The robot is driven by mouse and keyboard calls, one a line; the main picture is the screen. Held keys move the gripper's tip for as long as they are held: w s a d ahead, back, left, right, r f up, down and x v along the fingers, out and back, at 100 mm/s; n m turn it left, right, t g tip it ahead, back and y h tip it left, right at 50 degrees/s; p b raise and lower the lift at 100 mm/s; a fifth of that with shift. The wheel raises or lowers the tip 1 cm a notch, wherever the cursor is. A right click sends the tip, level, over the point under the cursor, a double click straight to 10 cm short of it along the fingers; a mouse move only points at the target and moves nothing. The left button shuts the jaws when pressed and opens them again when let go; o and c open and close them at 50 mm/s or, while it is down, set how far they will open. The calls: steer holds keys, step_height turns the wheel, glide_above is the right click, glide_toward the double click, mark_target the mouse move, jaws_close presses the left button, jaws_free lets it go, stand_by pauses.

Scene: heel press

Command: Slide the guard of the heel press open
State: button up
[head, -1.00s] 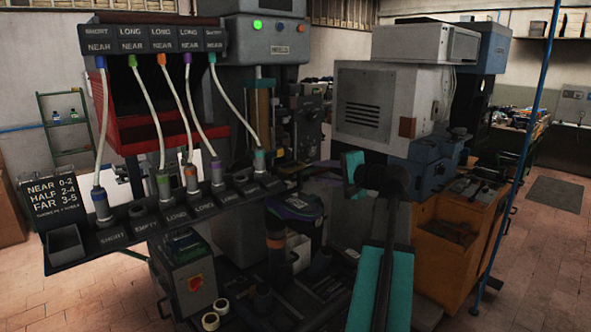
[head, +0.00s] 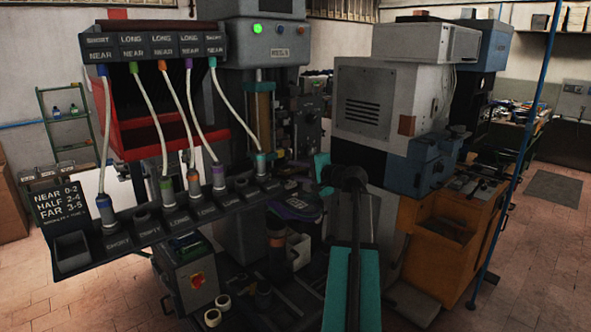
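The heel press (head: 266,45) stands behind the tube rack, with a green lamp lit on its grey head. An upright amber panel (head: 261,112), which looks like its guard, hangs below the head. A pale tube crosses in front of its left side, and whether it is shut is hard to tell. My arm reaches up from the bottom, with a teal forearm part left of its black joint. My gripper (head: 291,166) seems to be the dark end left of that part, low and right of the panel. Its fingers cannot be made out against the dark background.
A dark rack (head: 150,232) with several labelled sockets and coloured tubes crosses the front left, below the panel. A blue pole (head: 518,170) stands at right. A grey machine (head: 385,110) and an orange cabinet (head: 440,240) fill the right side.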

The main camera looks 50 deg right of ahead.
steer(key=shift+w, duration=0.1)
steer(key=shift+c, duration=0.2)
steer(key=shift+f, duration=0.1)
jaws_close()
step_height(320, 180, up, 10)
steer(key=shift+p, duration=1.1)
steer(key=shift+o, duration=0.2)
jaws_free()
